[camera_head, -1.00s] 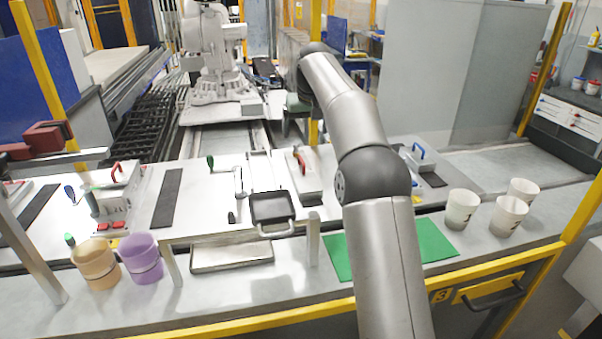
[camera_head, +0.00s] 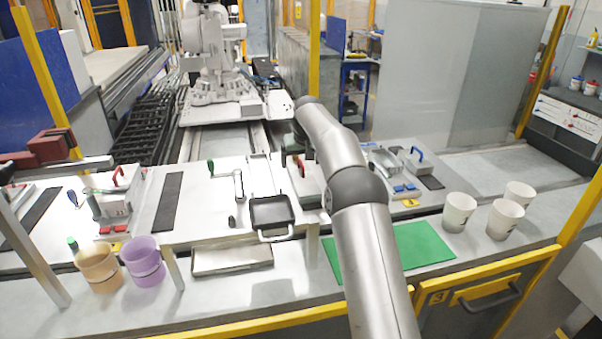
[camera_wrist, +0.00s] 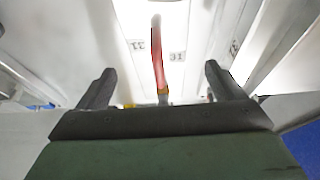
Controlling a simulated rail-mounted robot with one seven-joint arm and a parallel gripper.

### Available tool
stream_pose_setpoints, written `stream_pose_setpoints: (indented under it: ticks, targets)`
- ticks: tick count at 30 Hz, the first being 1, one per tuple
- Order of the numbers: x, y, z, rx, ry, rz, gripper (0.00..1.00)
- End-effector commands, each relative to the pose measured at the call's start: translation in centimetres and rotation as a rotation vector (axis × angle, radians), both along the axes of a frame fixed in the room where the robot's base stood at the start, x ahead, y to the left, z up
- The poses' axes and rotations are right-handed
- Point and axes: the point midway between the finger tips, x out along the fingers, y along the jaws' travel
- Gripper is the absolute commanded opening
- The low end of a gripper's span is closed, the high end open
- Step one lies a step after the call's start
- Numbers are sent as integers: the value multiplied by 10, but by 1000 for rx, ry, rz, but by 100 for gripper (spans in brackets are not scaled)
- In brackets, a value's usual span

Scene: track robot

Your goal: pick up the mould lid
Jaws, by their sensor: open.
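A pale mould lid (camera_head: 310,186) with a red handle (camera_head: 300,164) sits on the centre bench, partly hidden by my arm. In the wrist view the red handle (camera_wrist: 158,62) stands out from the pale lid surface, between my fingers' lines. My gripper (camera_wrist: 157,84) is open and empty, with a dark finger on each side and clear gaps to the handle. In the head view only my gripper's greenish body shows, just above the lid; its fingertips are hidden. I cannot tell how far they are from the handle.
Other boxes have a red handle (camera_head: 118,176) at left and a blue handle (camera_head: 416,153) at right. A dark pan (camera_head: 272,233) and a metal tray (camera_head: 232,270) are in front. White cups (camera_head: 459,211) stand right of the green mat (camera_head: 425,240). Yellow rails border the cell.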

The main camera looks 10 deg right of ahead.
Motion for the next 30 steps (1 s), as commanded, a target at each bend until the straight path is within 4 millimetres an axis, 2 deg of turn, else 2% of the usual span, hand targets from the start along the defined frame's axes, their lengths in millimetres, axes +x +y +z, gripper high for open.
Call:
stream_pose_setpoints:
  ticks: [6, 15, 16, 23, 30]
  targets:
    - [14, 0, -28, 1, 4, 0, 89]
    - [17, 0, -36, 0, 1, 0, 89]
    - [17, 0, -36, 0, 1, 0, 86]
    - [16, 0, -36, 0, 1, 0, 23]
    - [17, 0, -33, 0, -2, 0, 23]
